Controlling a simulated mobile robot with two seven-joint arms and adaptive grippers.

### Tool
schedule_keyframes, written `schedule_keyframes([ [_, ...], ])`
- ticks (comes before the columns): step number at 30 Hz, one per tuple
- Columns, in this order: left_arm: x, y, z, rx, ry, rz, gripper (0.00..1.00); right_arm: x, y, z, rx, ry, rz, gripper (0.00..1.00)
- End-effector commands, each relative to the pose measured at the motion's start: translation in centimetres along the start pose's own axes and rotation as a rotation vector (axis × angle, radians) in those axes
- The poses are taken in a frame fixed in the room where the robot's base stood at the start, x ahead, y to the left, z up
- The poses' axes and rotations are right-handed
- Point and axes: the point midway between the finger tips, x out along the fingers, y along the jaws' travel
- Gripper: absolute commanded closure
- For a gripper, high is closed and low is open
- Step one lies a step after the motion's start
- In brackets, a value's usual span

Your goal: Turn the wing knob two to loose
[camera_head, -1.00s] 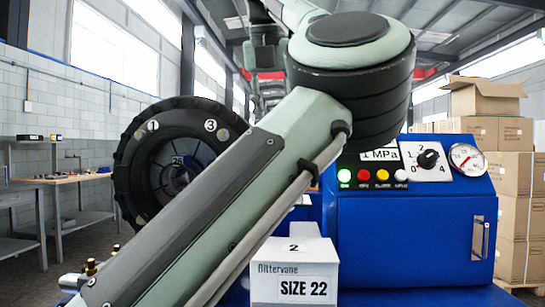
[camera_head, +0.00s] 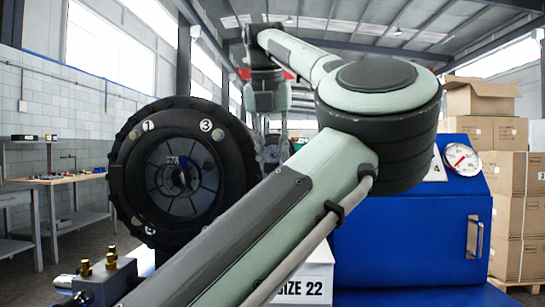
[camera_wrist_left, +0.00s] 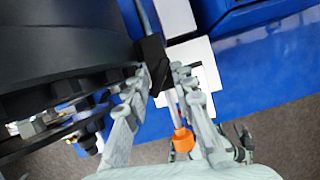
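My left gripper (camera_head: 276,150) hangs from the raised arm beside the right edge of the black numbered wheel (camera_head: 122,185). In the left wrist view my gripper (camera_wrist_left: 159,76) has its fingers apart. A small black piece (camera_wrist_left: 154,60) on a thin rod shows between the fingertips; I cannot tell whether they touch it. A rod with an orange end (camera_wrist_left: 183,140) also shows between the fingers. The wheel face shows the marks 1, 3 and 4. No wing knob marked two can be made out. My right gripper is not in view.
A blue machine cabinet (camera_head: 400,240) with a gauge (camera_head: 461,160) stands at the right, partly behind my arm. A white box marked SIZE 22 (camera_head: 306,287) is mostly covered. Brass fittings (camera_head: 85,269) sit at lower left. Cardboard boxes (camera_head: 507,200) stand far right.

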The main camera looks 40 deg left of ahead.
Motion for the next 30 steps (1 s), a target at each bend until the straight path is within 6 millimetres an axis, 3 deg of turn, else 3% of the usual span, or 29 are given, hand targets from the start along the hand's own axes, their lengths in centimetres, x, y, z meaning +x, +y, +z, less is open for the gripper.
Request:
schedule_keyframes([
  [5, -0.02, 0.06, 0.0, -0.001, 0.0, 0.001, 1.0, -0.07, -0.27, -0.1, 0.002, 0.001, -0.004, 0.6],
  [25, -0.02, -0.03, 0.01, -0.126, 0.0, 0.052, 1.0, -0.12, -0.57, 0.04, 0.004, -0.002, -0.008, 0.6],
  [26, -0.02, -0.03, 0.01, -0.126, 0.0, 0.052, 0.87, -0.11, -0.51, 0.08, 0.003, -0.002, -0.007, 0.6],
  [30, -0.01, -0.02, 0.01, -0.125, 0.0, 0.052, 0.7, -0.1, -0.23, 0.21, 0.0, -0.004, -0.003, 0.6],
])
